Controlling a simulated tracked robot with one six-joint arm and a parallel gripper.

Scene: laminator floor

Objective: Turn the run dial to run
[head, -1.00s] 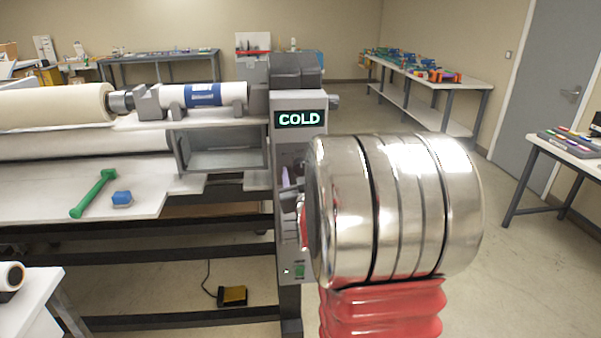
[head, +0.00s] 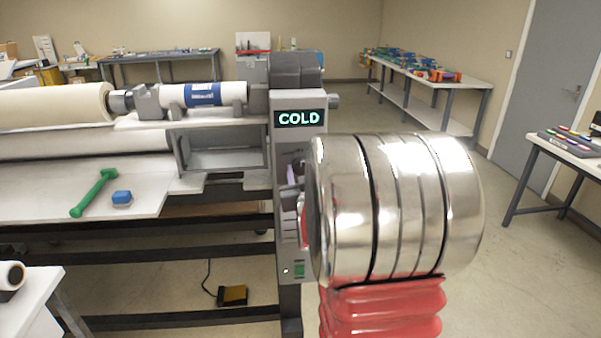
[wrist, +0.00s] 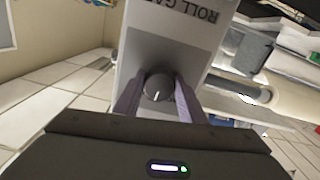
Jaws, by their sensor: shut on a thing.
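A round dark dial (wrist: 158,86) with a light pointer line is on the grey control panel (wrist: 178,52) in the wrist view. My gripper (wrist: 157,92) has its two purple-grey fingers shut on the dial, one on each side. The pointer line aims toward the lower part of the wrist view. In the head view my arm hides the dial, and only part of a finger (head: 292,174) shows beside the panel. The display (head: 299,118) on the machine reads COLD in green letters. The panel label in the wrist view is partly legible as "ROLL GA".
Benches stand at the back and right. The floor right of the machine is clear.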

